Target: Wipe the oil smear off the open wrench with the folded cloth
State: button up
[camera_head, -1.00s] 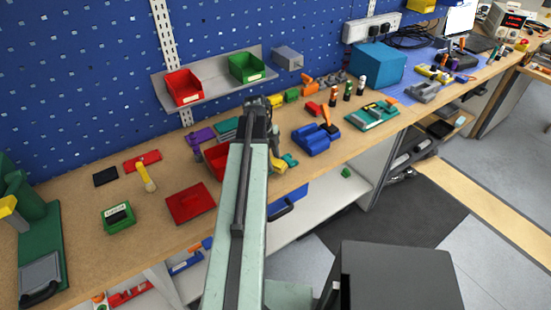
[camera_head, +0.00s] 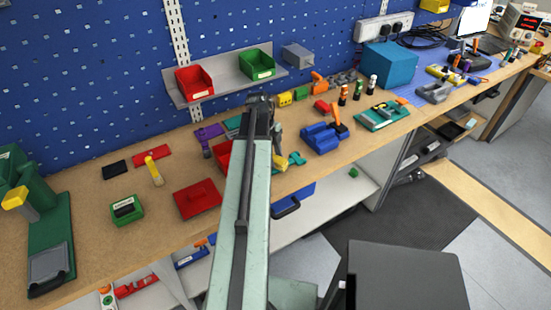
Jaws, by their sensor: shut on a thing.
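My gripper (camera_head: 278,138) is at the far end of my raised pale green arm, over the middle of the bench. The arm and its dark joint hide most of it. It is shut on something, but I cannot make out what. I cannot pick out the open wrench, its oil smear or the folded cloth with certainty. A small yellow piece (camera_head: 281,162) and a teal piece (camera_head: 297,158) lie on the bench just by the gripper, partly hidden.
The bench (camera_head: 90,215) carries a red flat piece (camera_head: 197,198), a green box (camera_head: 126,209), a yellow-handled tool (camera_head: 154,172) and a blue holder (camera_head: 322,138). Red (camera_head: 195,82) and green (camera_head: 257,64) bins sit on a shelf above. Bare wood shows at the left.

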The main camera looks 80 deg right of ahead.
jog(key=shift+s+a+f, duration=0.1)
jog(key=shift+s+a, duration=0.75)
jog(key=shift+a, duration=0.1)
jog(key=shift+d, duration=0.1)
jog(key=shift+w+d, duration=0.85)
jog(key=shift+s+a, duration=0.45)
jog(key=shift+a, duration=0.1)
jog(key=p+v, duration=0.3)
jog(key=s+p+v, duration=0.1)
jog(key=p+v, duration=0.3)
jog(key=shift+s+d, duration=0.15)
jog(key=shift+s, duration=0.1)
